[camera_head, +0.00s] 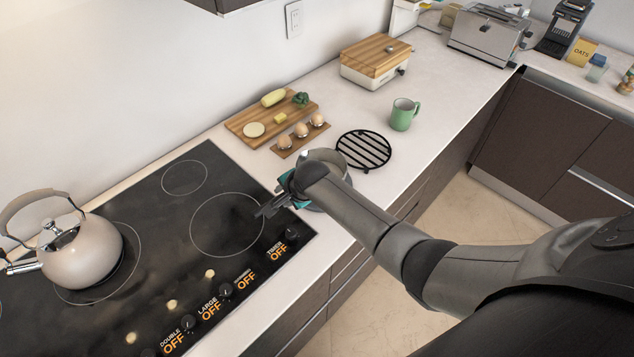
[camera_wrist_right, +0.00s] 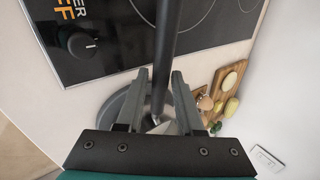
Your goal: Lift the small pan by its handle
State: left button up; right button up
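The small pan (camera_wrist_right: 113,106) is grey and sits on the white counter beside the cooktop. In the head view it is mostly hidden under my right wrist. Its dark, rod-like handle (camera_wrist_right: 167,50) runs between the two fingers of my right gripper (camera_wrist_right: 160,74) and on over the cooktop in the right wrist view. The right gripper is open, with a narrow gap showing on each side of the handle. In the head view the right gripper (camera_head: 268,208) is over the right edge of the cooktop. My left gripper is out of view.
The black cooktop (camera_head: 155,235) carries a kettle (camera_head: 80,255) at left. A cutting board (camera_head: 240,125) with food, an egg holder (camera_head: 300,137), a black trivet (camera_head: 363,150) and a green mug (camera_head: 403,114) stand near the pan. Counter beyond the trivet is partly clear.

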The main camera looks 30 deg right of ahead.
grip_shut()
dwell(0.9)
jog(key=shift+w+r, duration=0.1)
jog(key=shift+r, duration=0.05)
